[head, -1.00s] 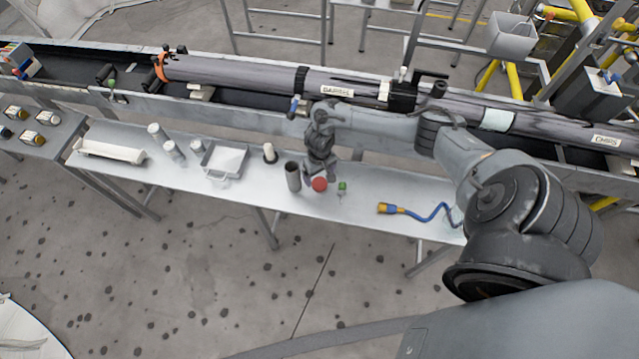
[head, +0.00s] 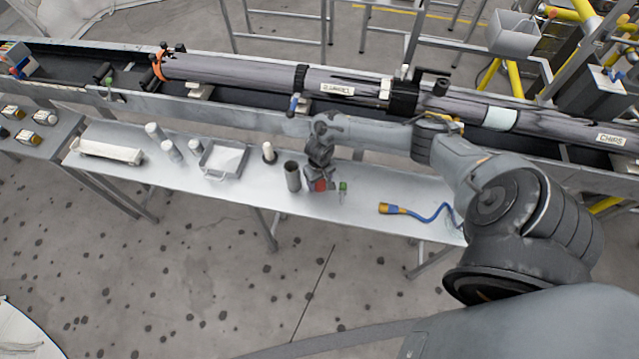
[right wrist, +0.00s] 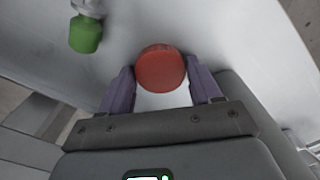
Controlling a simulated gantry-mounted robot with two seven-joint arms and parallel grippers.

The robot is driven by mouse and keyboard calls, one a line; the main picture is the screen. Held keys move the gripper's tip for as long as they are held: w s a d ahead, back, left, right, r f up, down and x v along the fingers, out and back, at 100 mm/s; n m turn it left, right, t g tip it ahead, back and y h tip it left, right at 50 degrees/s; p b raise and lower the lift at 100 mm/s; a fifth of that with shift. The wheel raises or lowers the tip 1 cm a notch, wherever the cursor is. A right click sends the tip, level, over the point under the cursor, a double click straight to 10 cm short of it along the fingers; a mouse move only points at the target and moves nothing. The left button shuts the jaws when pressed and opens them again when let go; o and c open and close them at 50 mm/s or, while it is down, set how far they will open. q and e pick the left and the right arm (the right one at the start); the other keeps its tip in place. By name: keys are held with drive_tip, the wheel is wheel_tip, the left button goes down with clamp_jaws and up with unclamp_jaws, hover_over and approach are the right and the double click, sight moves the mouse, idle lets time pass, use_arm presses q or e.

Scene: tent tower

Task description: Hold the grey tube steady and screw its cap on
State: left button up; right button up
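The grey tube (head: 292,177) stands upright on the white bench, its dark open end facing up. The red cap (head: 320,185) lies on the bench just right of the tube, partly hidden by my right gripper (head: 319,183). In the right wrist view the round red cap (right wrist: 161,68) sits between the two purple-grey fingertips of my right gripper (right wrist: 160,80). My left gripper is in neither view, and nothing holds the tube.
A green-topped piece (head: 343,187) stands close right of the cap. A blue cable with an orange plug (head: 391,209) lies farther right. Left of the tube are a white-tipped dark piece (head: 269,152), a tray (head: 205,174) and several pale cylinders. Long grey pipes (head: 240,75) run behind the bench.

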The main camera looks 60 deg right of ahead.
sight(319, 183)
drive_tip(key=c, duration=0.6)
drive_tip(key=shift+o, duration=0.2)
drive_tip(key=shift+r, duration=0.5)
wheel_tip(319, 183, up, 3)
drive_tip(key=shift+r+p, duration=0.2)
drive_tip(key=shift+p, duration=0.75)
use_arm(q)
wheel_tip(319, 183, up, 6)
drive_tip(key=p, duration=0.4)
use_arm(e)
drive_tip(key=s+r, duration=0.6)
drive_tip(key=s, duration=0.5)
drive_tip(key=shift+s+a+r, duration=0.3)
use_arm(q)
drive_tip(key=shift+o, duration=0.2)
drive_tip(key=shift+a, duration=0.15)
